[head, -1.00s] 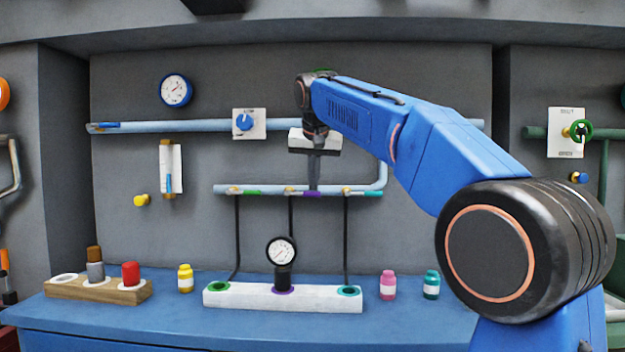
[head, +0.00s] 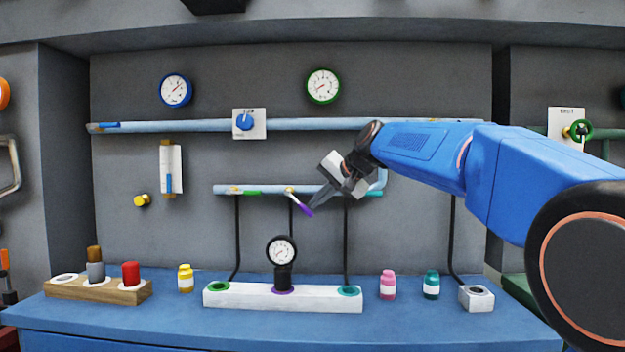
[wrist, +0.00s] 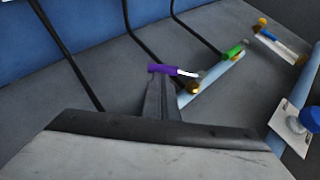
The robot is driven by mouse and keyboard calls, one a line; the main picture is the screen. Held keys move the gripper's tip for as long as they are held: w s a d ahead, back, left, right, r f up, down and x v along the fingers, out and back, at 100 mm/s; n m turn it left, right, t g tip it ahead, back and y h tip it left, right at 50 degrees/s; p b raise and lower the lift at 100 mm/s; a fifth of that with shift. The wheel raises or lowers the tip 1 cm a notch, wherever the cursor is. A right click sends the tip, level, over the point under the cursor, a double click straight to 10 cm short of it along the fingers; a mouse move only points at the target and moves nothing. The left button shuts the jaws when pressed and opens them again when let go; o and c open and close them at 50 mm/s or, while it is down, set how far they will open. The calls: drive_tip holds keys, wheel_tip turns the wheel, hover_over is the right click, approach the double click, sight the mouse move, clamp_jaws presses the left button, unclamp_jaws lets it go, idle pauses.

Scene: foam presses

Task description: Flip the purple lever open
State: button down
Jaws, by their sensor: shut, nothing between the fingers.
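The purple lever (head: 306,208) slants down to the right from its brass pivot on the short lower pipe (head: 265,190), partway between along the pipe and straight down. Its arm is white near the pivot and purple at the end. My gripper (head: 311,206) is shut and empty, with its tips at the purple end, tilted in from the upper right. In the wrist view the purple lever (wrist: 163,69) lies across just beyond the shut fingertips (wrist: 158,80). They look touching or nearly so; exact contact is hidden.
A green lever (head: 252,192) and a teal lever (head: 373,193) lie along the same pipe on either side. Black hoses hang below to a white block (head: 325,299) with a gauge (head: 281,251).

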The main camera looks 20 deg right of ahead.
sight(309, 215)
drive_tip(key=shift+w+a+f+m+t+y, duration=0.1)
drive_tip(key=shift+a+f+m+t+y, duration=0.2)
drive_tip(key=shift+f+y, duration=0.4)
drive_tip(key=shift+w+a+f+m+t+y, duration=0.1)
drive_tip(key=shift+a+f+m+t+y, duration=0.1)
drive_tip(key=shift+f+m+t+y, duration=0.35)
drive_tip(key=shift+w+a+f, duration=0.1)
drive_tip(key=shift+a+f, duration=0.4)
drive_tip(key=shift+f, duration=0.3)
drive_tip(key=shift+w+a+f, duration=0.2)
drive_tip(key=shift+a+f, duration=0.2)
drive_tip(key=shift+a, duration=0.1)
drive_tip(key=shift+w+a+f, duration=0.15)
drive_tip(key=shift+a+f, duration=0.25)
drive_tip(key=shift+a, duration=0.05)
